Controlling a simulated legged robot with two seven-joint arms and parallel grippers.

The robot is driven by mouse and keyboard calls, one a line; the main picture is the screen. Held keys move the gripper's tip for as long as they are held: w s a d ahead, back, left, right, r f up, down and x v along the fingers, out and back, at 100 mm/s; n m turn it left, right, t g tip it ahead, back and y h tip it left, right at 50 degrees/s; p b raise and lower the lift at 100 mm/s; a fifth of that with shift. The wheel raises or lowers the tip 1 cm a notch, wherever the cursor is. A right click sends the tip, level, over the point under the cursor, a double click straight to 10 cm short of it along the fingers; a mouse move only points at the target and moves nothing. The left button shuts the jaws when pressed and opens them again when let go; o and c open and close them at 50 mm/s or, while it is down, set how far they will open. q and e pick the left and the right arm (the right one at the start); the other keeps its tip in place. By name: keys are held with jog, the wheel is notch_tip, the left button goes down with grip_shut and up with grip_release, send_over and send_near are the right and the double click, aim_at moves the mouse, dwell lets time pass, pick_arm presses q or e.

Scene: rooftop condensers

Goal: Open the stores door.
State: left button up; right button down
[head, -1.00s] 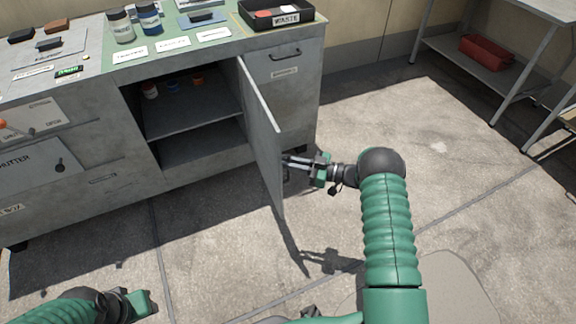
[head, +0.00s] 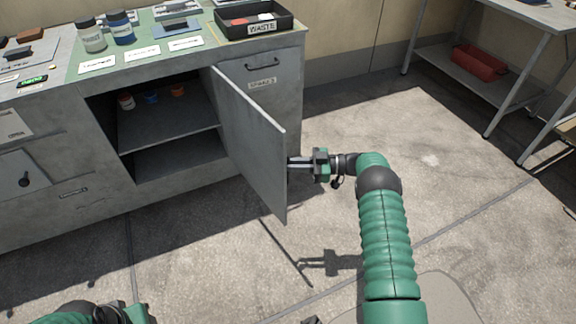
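The grey stores door (head: 252,145) is hinged at the right side of the cabinet opening and stands swung well out. Its inner face is toward me; its outer face and any handle there are hidden. My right gripper (head: 292,164) is at the door's free edge, on the outer side. Its fingers point left and their tips are partly hidden behind the door, so I cannot tell whether they are closed on anything. My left gripper (head: 128,313) is at the bottom left, mostly cut off by the frame edge, away from the door.
The open compartment holds a shelf (head: 170,122) with several small jars. On the worktop stand bottles, labels and a black WASTE tray (head: 283,27). A drawer (head: 262,68) is right of the opening. A metal rack with a red bin (head: 480,62) stands far right.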

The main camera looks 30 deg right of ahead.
jog(key=c, duration=1.5)
grip_release()
jog(key=shift+d, duration=0.1)
jog(key=b+v, duration=0.1)
jog(key=v, duration=1.5)
jog(key=shift+d+f, duration=0.15)
jog(key=shift+d, duration=0.2)
jog(key=shift+s, duration=0.15)
